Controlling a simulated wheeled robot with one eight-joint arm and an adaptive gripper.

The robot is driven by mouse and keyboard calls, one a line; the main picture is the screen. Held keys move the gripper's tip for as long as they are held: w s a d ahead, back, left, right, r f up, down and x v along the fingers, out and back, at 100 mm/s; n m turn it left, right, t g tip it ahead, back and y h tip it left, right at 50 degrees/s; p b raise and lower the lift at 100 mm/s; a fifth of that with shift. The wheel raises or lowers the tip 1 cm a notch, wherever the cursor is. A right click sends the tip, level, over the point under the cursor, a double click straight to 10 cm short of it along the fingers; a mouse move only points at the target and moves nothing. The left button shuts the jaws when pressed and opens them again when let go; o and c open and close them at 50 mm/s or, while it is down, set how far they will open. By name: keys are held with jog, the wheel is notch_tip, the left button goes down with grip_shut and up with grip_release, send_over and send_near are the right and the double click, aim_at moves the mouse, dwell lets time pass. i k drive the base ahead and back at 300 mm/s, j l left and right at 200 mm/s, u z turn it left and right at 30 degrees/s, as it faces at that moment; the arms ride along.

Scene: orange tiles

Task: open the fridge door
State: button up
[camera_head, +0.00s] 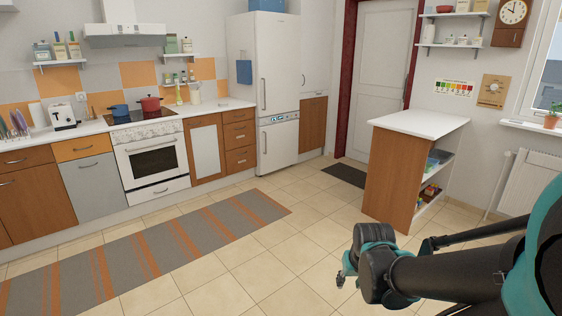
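The fridge (284,63) is a tall white two-door unit at the back, right of the kitchen counter. Its upper door and lower door (279,145) both look shut. A vertical handle (264,94) runs along the left edge of the upper door, and another handle (265,143) is on the lower door. My gripper (343,278) is at the lower right, over the tiled floor and far from the fridge. It is small and partly behind my arm, so I cannot tell whether its fingers are open or shut.
A striped rug (140,258) lies before the counter and oven (153,160). A wooden island with a white top (420,123) stands right of the fridge, with open shelves. A dark mat (345,175) lies by the door (380,70). The tiled floor toward the fridge is clear.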

aim_at(279, 36)
jog(key=i, duration=2.5)
jog(key=i+u, duration=0.1)
jog(key=i, duration=0.6)
jog(key=i+l+u, duration=0.1)
jog(key=i, duration=0.6)
jog(key=i+l+u, duration=0.1)
jog(key=i, duration=0.55)
jog(key=l, duration=0.1)
